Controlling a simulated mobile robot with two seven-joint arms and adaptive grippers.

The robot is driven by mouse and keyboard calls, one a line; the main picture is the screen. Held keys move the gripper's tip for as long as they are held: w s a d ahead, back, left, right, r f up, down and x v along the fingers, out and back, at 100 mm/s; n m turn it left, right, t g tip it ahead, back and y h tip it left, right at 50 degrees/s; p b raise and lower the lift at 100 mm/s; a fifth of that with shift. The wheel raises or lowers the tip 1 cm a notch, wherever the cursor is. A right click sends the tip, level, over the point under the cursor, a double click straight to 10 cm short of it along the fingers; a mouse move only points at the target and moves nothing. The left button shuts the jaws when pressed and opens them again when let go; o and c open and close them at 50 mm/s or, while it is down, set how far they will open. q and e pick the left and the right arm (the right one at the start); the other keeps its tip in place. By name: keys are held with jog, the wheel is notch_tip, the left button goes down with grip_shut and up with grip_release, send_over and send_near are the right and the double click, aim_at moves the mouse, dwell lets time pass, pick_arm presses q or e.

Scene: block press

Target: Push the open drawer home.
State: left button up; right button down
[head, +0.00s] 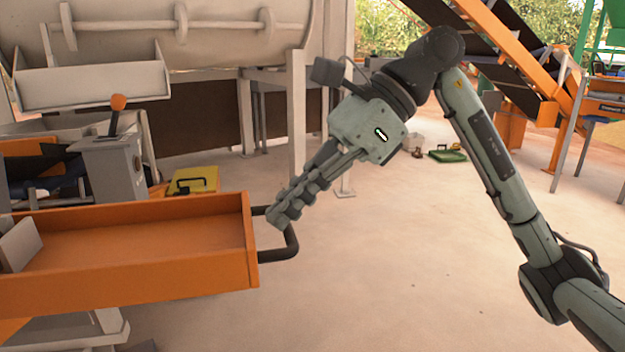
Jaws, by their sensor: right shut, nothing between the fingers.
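An orange drawer (140,286) stands open at the left, its empty tray showing and its front panel facing right. A dark bar handle (290,245) sticks out from that front panel. My right gripper (277,218) is shut and empty. Its fingertips are at the handle, just right of the drawer front, and overlap the handle in the picture. I cannot tell whether they touch it. My left gripper is not in view.
A grey control box (112,170) with an orange-knobbed lever (117,112) stands behind the drawer. A yellow case (192,181) lies on the floor beyond. White machine legs (296,115) stand behind my gripper. The floor right of the handle is clear.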

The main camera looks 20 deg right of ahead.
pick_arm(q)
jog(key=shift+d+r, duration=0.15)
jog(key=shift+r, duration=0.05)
pick_arm(e)
jog(key=shift+x, duration=0.8)
send_near(122, 258)
jog(key=x, duration=0.5)
jog(key=shift+a+f, duration=0.1)
jog(key=a, duration=0.6)
jog(key=w+a, duration=0.1)
jog(key=a, duration=1.1)
jog(key=shift+w+a, duration=0.2)
jog(key=shift+w, duration=0.2)
jog(key=a, duration=0.7)
jog(key=shift+w+p, duration=0.3)
jog(key=shift+w, duration=0.05)
jog(key=shift+a, duration=0.5)
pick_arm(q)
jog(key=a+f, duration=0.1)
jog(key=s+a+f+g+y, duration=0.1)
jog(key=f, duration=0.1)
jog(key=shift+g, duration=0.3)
pick_arm(e)
jog(key=shift+w, duration=0.1)
jog(key=shift+a, duration=0.1)
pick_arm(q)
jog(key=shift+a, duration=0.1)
